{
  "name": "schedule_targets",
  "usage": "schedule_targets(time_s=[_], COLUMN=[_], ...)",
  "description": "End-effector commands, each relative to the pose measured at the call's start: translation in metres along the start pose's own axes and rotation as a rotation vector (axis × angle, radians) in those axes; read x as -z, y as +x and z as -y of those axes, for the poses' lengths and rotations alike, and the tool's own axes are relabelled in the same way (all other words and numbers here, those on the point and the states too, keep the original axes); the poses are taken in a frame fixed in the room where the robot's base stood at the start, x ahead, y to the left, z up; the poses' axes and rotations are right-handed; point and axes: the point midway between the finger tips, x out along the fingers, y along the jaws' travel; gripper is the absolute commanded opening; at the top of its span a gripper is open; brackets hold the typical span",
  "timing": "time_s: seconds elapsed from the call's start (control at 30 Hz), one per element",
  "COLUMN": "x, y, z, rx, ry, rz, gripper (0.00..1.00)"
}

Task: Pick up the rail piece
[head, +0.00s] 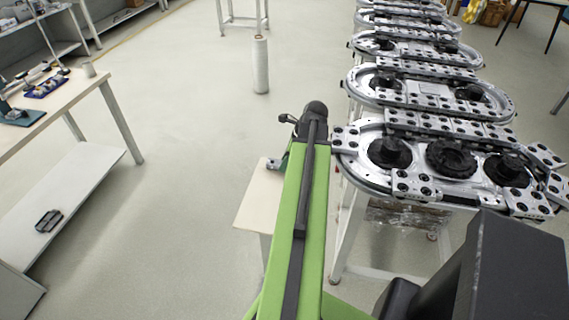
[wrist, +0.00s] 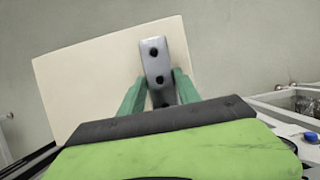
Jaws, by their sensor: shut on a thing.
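The rail piece (wrist: 166,64) is a grey bar with a row of dark round holes. In the wrist view it stands between the two green fingers of my gripper (wrist: 159,82), which is shut on it. The far end of the piece sticks out past the fingertips, over a pale board-like top (wrist: 90,85). I cannot tell whether the piece touches that top. In the head view my arm hides most of the gripper, and a bit of green finger shows above the small pale table (head: 262,200).
Oval ring tracks (head: 430,90) with black wheels and grey rail pieces stand in a row at the right, close to my arm. A white roll (head: 260,65) stands on the floor ahead. A workbench (head: 75,95) is at the left. The floor between is clear.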

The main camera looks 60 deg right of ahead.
Motion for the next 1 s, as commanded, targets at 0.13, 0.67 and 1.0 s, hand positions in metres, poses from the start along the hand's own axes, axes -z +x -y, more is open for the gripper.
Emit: schedule_targets(time_s=[0.13,0.67,1.0], x=[-0.009,0.038,0.067], y=[-0.021,-0.103,-0.135], z=[0.0,0.01,0.014], rx=[0.0,0.002,0.001], ry=[0.0,0.003,0.0], rz=[0.001,0.002,0.002], gripper=[0.0,0.0,0.0])
